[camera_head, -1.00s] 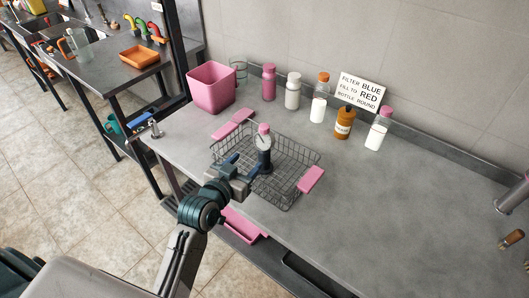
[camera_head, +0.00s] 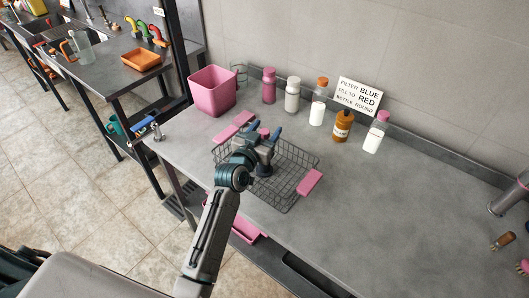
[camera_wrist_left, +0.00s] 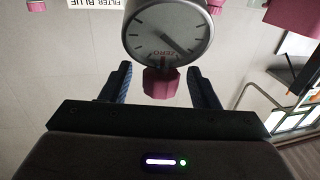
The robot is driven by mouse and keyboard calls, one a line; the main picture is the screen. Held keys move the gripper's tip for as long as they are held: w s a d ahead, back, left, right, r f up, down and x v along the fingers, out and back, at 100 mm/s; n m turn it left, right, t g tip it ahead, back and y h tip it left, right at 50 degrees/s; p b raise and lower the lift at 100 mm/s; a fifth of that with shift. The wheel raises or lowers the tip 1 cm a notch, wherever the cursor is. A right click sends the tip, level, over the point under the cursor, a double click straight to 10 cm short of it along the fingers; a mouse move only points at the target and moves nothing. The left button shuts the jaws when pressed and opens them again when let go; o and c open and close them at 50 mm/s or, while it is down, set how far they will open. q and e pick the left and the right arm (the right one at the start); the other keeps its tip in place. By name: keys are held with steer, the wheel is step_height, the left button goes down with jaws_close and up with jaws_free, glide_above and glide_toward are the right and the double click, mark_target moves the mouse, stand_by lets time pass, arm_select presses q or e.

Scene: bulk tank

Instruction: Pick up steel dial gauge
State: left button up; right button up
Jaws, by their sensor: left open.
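The steel dial gauge stands upright in the wire basket (camera_head: 293,158). Its pink top (camera_head: 264,132) shows between the fingers of my left gripper (camera_head: 262,137) in the head view, and the gripper hides most of its body. In the left wrist view the round gauge (camera_wrist_left: 168,32) has a pale dial marked ZERO, with a pink knob (camera_wrist_left: 160,83) below it in the picture. My left gripper is open, with one finger on each side of the knob and clear gaps beside it. My right gripper is not in view.
The basket has pink handles (camera_head: 309,182) at its ends. A pink bin (camera_head: 211,91) stands behind it at the left. Several bottles and a sign (camera_head: 359,97) line the wall. The grey counter (camera_head: 390,205) is clear to the right of the basket.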

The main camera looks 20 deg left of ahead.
arm_select(q)
steer(key=shift+w+d, duration=0.1)
steer(key=shift+w, duration=0.55)
steer(key=shift+s, duration=0.1)
jaws_close()
